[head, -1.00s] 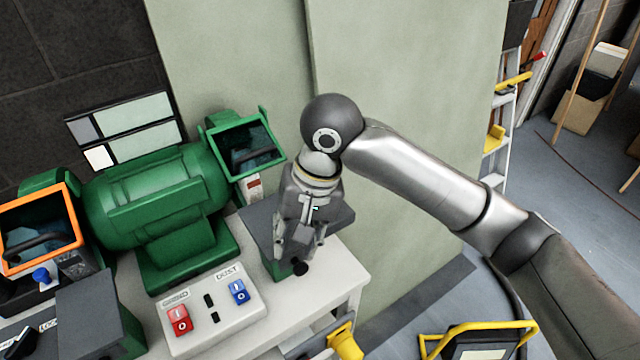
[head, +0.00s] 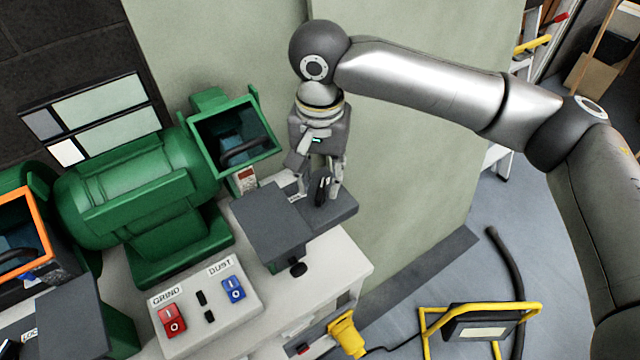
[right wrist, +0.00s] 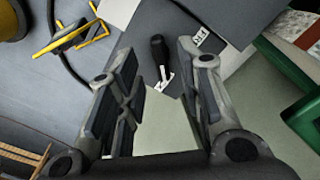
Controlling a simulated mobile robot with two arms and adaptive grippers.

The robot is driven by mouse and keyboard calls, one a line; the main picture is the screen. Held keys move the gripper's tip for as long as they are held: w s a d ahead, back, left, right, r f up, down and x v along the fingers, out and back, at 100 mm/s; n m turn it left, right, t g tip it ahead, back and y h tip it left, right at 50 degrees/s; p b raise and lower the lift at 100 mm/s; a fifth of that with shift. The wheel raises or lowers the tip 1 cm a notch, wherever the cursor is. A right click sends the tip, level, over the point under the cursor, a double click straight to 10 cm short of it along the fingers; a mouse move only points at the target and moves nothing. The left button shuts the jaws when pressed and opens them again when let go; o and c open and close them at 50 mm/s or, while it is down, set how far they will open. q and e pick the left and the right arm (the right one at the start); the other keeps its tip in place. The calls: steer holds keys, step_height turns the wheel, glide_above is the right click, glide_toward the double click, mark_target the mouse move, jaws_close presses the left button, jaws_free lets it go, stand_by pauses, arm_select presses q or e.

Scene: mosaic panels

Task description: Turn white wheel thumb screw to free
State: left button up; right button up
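A black screw handle with a white pointer (right wrist: 158,58) stands on the grey tool rest (head: 268,222) at the right, white-wheel side of the green grinder (head: 145,185). A small white label (right wrist: 200,37) with unreadable dark lettering lies beside it. My right gripper (head: 318,188) points down over the rest's right part. In the right wrist view its two fingers (right wrist: 158,88) are spread, with the handle showing between them; contact is not visible. In the head view the fingers partly hide the handle and label. My left gripper is not in view.
A second black knob (head: 298,268) sticks out at the rest's front edge. The switch box (head: 205,308) with red and blue switches stands in front of the grinder. The green guard (head: 236,140) is just left of my gripper. A yellow-framed lamp (head: 478,328) is on the floor.

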mark_target(320, 191)
steer(key=shift+f, duration=1.85)
steer(key=shift+c, duration=0.9)
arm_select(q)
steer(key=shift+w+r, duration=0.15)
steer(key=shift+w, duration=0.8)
arm_select(e)
jaws_close()
